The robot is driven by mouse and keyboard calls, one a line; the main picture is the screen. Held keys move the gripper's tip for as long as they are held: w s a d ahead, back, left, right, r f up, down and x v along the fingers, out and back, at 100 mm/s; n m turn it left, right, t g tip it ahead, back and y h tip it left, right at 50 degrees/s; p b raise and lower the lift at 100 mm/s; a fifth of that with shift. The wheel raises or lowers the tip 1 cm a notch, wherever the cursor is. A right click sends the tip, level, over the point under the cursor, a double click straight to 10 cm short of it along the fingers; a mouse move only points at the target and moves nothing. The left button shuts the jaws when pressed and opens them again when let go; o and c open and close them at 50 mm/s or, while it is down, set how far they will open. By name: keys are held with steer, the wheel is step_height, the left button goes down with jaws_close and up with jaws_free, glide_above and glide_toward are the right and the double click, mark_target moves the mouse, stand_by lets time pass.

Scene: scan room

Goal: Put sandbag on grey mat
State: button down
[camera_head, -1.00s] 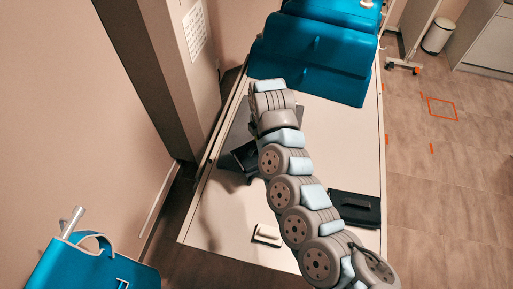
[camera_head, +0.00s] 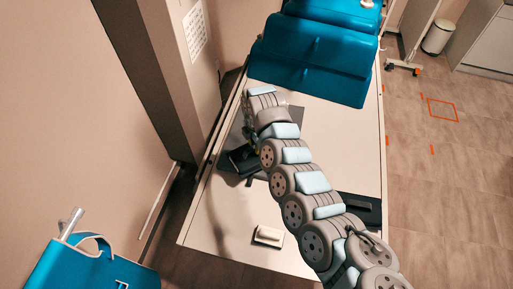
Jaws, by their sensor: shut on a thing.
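The grey mat (camera_head: 233,137) lies flat on the pale table, partly covered by my arm and the dark bag. The sandbag (camera_head: 240,160), a black flat bag, is at the mat's near left edge, beside my arm. My gripper (camera_head: 252,150) is mostly hidden behind my arm links and is shut on the sandbag. I cannot tell whether the bag touches the mat or hangs just above it.
A black flat item (camera_head: 362,207) lies at the table's right, partly behind my arm. Blue cushions (camera_head: 312,60) stand at the back. The front left of the table (camera_head: 215,215) is clear.

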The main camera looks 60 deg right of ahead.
steer(key=shift+s+f, duration=0.1)
steer(key=shift+f, duration=0.7)
steer(key=c, duration=1.2)
jaws_free()
step_height(320, 180, up, 12)
steer(key=shift+r+b, duration=0.1)
steer(key=shift+b, duration=0.45)
